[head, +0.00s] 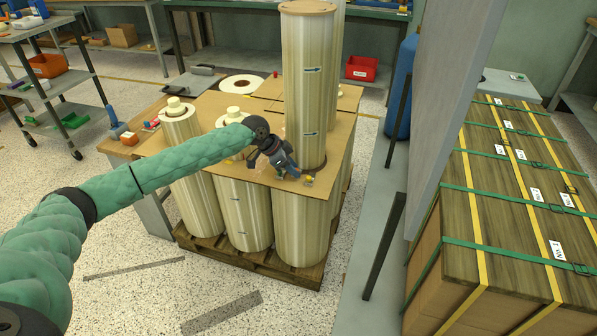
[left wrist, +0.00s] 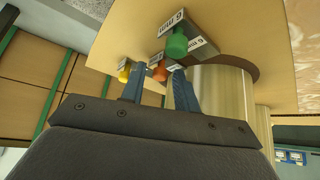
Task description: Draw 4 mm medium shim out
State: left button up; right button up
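Small coloured knobs with white tags sit on the brown board at the foot of the tall roll (head: 306,95). In the left wrist view I see a green knob (left wrist: 176,43), an orange knob (left wrist: 159,73) and a yellow knob (left wrist: 124,72). Large tags by the green knob seem to read 6 mm; the smaller tags are too small to read, so I cannot tell which is 4 mm. My left gripper (left wrist: 160,80) is open, its fingertips on either side of the orange knob with gaps visible. In the head view the left gripper (head: 287,172) is low beside the roll. The shim plates are largely hidden.
The board (head: 213,105) covers several upright rolls on a wooden pallet (head: 265,263). The tall roll stands close to my left gripper. A grey panel (head: 450,80) and a strapped crate (head: 520,190) stand to the right. A shelf cart (head: 60,85) is at the far left.

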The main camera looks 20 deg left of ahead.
pick_arm(q)
jog(key=c, duration=0.7)
grip_shut()
jog(key=shift+s, duration=0.25)
jog(key=shift+s+p, duration=1.65)
jog(key=shift+s, duration=0.35)
jog(key=o, duration=0.9)
grip_release()
jog(key=shift+a, duration=0.1)
